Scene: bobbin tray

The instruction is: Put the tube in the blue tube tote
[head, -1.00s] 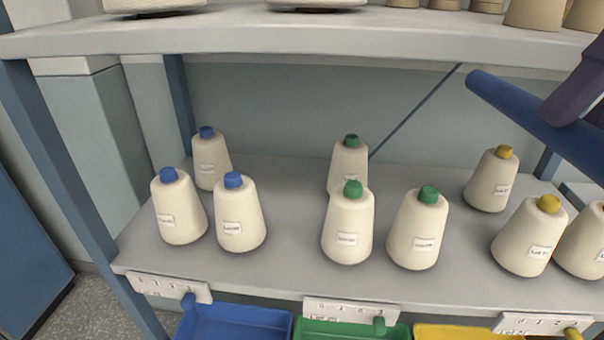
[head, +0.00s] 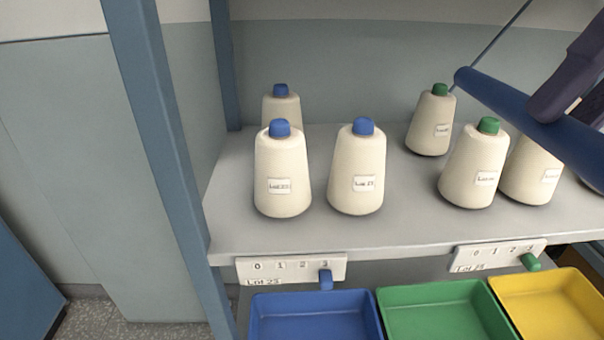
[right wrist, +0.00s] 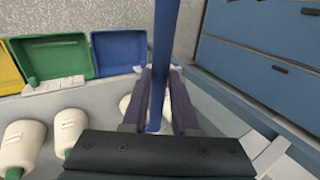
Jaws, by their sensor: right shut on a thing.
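A long blue tube (head: 510,100) slants across the upper right of the head view, in front of the shelf. My right gripper (head: 562,108) is shut on it; in the right wrist view the tube (right wrist: 163,50) runs between the two fingers (right wrist: 158,105). A blue tote (head: 315,312) sits below the shelf's front edge, at the bottom of the head view, and looks empty. It also shows in the right wrist view (right wrist: 118,50), left of the tube. The tube is apart from the tote. My left gripper is not in view.
Green (head: 435,310) and yellow totes (head: 545,305) stand right of the blue one. Cream bobbins with blue and green caps (head: 281,175) stand on the shelf (head: 230,225). A blue shelf post (head: 160,140) rises at the left. Blue drawers (right wrist: 265,45) show in the right wrist view.

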